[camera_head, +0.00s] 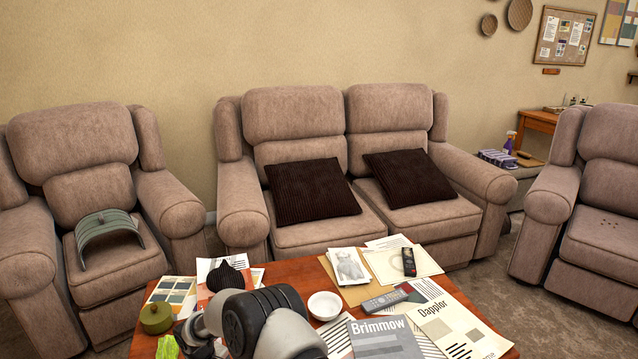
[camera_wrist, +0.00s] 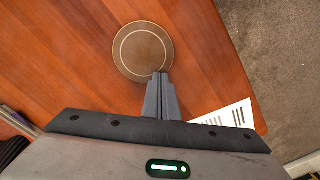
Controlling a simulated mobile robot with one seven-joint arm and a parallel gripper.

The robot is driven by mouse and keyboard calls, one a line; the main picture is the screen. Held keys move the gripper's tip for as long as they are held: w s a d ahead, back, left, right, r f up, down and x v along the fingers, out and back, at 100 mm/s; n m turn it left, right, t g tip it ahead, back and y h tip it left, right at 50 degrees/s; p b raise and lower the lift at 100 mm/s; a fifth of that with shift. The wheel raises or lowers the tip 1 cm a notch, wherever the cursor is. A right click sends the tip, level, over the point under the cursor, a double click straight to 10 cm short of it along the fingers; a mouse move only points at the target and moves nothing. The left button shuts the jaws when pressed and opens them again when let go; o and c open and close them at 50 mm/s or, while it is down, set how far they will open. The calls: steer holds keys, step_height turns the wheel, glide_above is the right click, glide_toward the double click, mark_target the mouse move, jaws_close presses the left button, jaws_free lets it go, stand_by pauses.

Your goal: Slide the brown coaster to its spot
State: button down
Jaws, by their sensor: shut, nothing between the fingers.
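The brown coaster (camera_wrist: 141,50) is a round disc with a pale ring near its rim. It lies flat on the wooden table (camera_wrist: 60,60) in the wrist view. My gripper (camera_wrist: 160,76) is shut and empty, its fingertips at the coaster's lower right edge. They overlap that edge in the picture; I cannot tell whether they touch it. In the head view I do not see the coaster or my fingertips; my arm covers part of the table (camera_head: 318,268). No marked spot for the coaster is clear in either view.
A white striped sheet (camera_wrist: 232,115) lies right of my fingers near the table edge. Bare wood surrounds most of the coaster.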

steer(key=shift+w+a, duration=0.2)
steer(key=shift+a, duration=1.25)
steer(key=shift+w+a+f, duration=0.1)
steer(key=shift+w+a, duration=0.05)
steer(key=shift+a, duration=0.6)
steer(key=shift+w+a, duration=0.15)
steer(key=shift+a, duration=0.6)
